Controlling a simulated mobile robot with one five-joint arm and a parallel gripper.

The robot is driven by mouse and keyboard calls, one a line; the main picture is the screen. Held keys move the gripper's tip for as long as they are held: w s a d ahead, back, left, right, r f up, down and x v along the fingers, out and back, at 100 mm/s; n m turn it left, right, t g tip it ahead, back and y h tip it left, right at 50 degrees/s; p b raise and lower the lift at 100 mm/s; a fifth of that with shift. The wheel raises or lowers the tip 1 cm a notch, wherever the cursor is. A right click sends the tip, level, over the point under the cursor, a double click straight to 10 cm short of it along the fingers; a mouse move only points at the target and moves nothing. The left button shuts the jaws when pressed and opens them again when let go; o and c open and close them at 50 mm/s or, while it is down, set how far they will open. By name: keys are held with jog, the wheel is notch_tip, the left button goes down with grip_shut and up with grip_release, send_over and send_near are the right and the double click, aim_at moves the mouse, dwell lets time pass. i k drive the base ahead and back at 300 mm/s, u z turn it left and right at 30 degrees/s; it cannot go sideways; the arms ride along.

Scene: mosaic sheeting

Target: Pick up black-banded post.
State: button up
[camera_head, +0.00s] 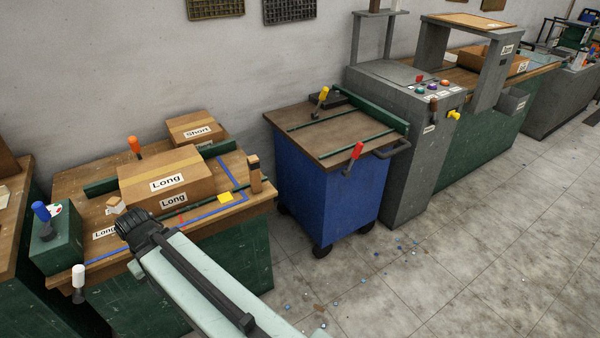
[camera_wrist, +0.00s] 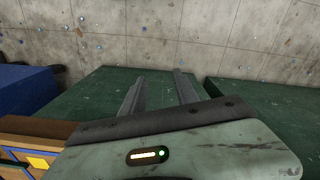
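A short upright wooden post (camera_head: 254,174) stands near the right front corner of the left workbench (camera_head: 92,222). It has a darker part near its top, but I cannot tell for sure that it is a black band. My gripper (camera_wrist: 159,82) shows in the wrist view with two grey fingers apart and nothing between them. In the head view the dark end of my arm is over the front left part of the bench, well left of the post. The post is not visible in the wrist view.
Cardboard boxes labelled Long (camera_head: 160,178) and Short (camera_head: 197,128) stand on the bench. A yellow square (camera_head: 225,197) lies beside the post. Knobbed levers, orange (camera_head: 134,146) and white (camera_head: 78,275), stand at the bench edges. A blue cart (camera_head: 328,185) stands to the right.

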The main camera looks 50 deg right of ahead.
aim_at(252, 161)
jog(key=z, duration=2.8)
jog(key=k, duration=1.85)
jog(key=u, duration=1.8)
jog(key=i, duration=1)
jog(key=z, duration=0.1)
